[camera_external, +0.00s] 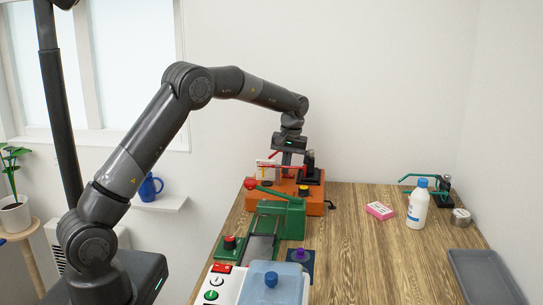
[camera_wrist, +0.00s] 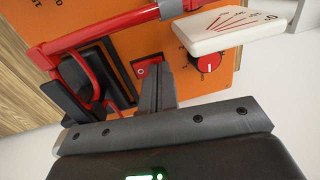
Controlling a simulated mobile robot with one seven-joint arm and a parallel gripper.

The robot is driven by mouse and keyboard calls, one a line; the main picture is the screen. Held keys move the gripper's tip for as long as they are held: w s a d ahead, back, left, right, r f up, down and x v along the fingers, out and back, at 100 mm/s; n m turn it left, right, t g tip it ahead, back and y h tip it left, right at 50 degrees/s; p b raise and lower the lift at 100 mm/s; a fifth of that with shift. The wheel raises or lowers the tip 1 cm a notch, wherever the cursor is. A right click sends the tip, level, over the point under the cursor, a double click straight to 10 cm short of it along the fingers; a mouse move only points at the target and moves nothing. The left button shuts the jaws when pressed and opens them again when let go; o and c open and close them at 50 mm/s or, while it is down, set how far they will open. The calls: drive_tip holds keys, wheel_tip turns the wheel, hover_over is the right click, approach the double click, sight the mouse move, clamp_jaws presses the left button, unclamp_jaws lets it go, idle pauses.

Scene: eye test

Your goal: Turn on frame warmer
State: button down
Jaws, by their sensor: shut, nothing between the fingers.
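No label naming the frame warmer is readable. My gripper (camera_external: 287,163) is over the orange machine (camera_external: 314,207) at the far end of the bench. In the wrist view my gripper (camera_wrist: 156,72) is shut and empty, its fingertips close to the machine's orange panel (camera_wrist: 228,79). A small red switch (camera_wrist: 141,68) is just left of the fingertips, partly hidden by them; I cannot tell whether they touch or whether it is on. A round red knob (camera_wrist: 208,63) with a white mark is to their right.
A red bar (camera_wrist: 95,38) and a white scale plate (camera_wrist: 230,24) stand out over the panel. A green machine (camera_external: 283,219) is in front of the orange one. A pink-and-white box (camera_external: 380,210), a white bottle (camera_external: 418,205) and a grey tray (camera_external: 483,275) are to the right.

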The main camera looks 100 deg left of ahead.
drive_tip(key=shift+s+f+t, duration=0.4)
drive_tip(key=shift+f+t, duration=0.15)
drive_tip(key=shift+t, duration=0.25)
drive_tip(key=shift+s+f, duration=0.2)
drive_tip(key=shift+f, duration=0.1)
drive_tip(key=shift+w, duration=0.1)
drive_tip(key=shift+w+d+r, duration=0.1)
drive_tip(key=shift+w+r, duration=0.2)
drive_tip(key=shift+w, duration=0.45)
drive_tip(key=shift+r, duration=0.45)
wheel_tip(320, 180, up, 14)
drive_tip(key=s, duration=0.2)
drive_tip(key=shift+s, duration=0.15)
drive_tip(key=shift+f, duration=0.1)
